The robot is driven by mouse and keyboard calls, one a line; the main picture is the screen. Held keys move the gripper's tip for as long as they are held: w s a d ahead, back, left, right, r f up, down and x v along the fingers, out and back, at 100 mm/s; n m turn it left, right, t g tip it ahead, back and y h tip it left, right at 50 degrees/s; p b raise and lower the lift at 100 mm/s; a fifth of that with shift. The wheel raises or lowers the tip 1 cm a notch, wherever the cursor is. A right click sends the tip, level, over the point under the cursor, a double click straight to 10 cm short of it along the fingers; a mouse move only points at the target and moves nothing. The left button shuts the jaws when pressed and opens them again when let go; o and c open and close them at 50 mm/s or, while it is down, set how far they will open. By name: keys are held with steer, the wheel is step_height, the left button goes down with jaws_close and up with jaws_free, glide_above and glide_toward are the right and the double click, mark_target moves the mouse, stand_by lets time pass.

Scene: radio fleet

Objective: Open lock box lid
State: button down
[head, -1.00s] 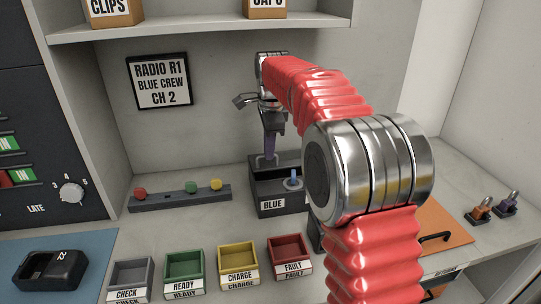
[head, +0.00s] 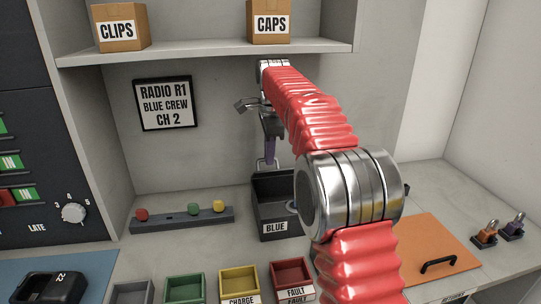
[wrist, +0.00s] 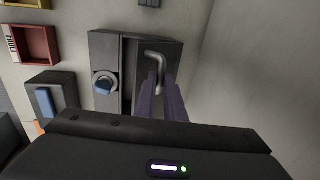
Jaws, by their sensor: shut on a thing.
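The dark lock box labelled BLUE (head: 274,228) stands against the back wall, partly behind my arm in the head view. The wrist view shows its blue knob (wrist: 104,85) on the left and the lid panel (wrist: 140,88) on the right. The lid carries a bent metal handle (wrist: 156,60), which also shows in the head view (head: 266,164). My gripper (wrist: 160,80) has its purple fingers shut on this handle; in the head view the gripper (head: 269,154) is above the box. A dark gap shows along the lid's left edge; how far the lid is raised is unclear.
A shelf (head: 210,52) with boxes hangs above my arm. Red (head: 291,272), yellow (head: 239,284) and green trays stand in front. A button rail (head: 182,219) lies left of the lock box. An orange panel (head: 425,240) and padlocks are at right.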

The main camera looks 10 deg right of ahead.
steer(key=shift+w+f, duration=0.1)
steer(key=shift+f, duration=0.35)
steer(key=c, duration=2.2)
jaws_free()
steer(key=o, duration=0.4)
steer(key=shift+r, duration=0.1)
steer(key=shift+c, duration=0.2)
steer(key=shift+r, duration=0.15)
